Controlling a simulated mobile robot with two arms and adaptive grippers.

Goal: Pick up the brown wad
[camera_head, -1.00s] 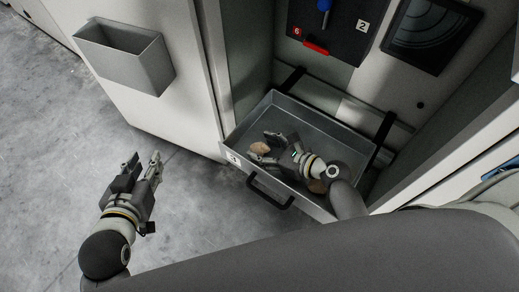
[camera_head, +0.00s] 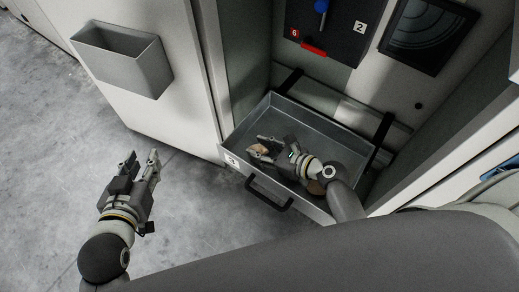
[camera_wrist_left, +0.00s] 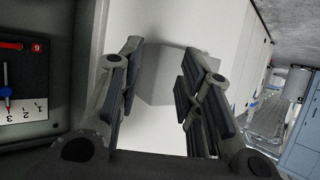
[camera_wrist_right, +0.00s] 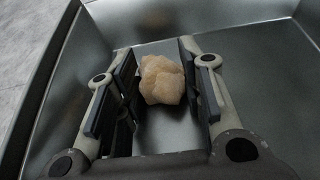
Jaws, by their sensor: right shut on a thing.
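A light brown, lumpy wad (camera_head: 263,149) is in the open grey metal drawer (camera_head: 232,148), near its left end. In the right wrist view the wad (camera_wrist_right: 162,80) sits between the finger pads of my right gripper (camera_wrist_right: 165,82). My right gripper (camera_head: 260,147) reaches down into the drawer and is shut on this wad. A second brownish lump (camera_head: 315,187) is partly hidden under my right wrist, by the drawer's front wall. My left gripper (camera_head: 141,160) is open and empty, over the floor left of the drawer.
The drawer has a black handle (camera_head: 268,193) and a label on its front. A grey open bin (camera_head: 122,58) hangs on the white panel at left. A dark board with a blue knob (camera_head: 321,6) and red lever (camera_head: 313,50) is above the drawer. The floor at left is clear.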

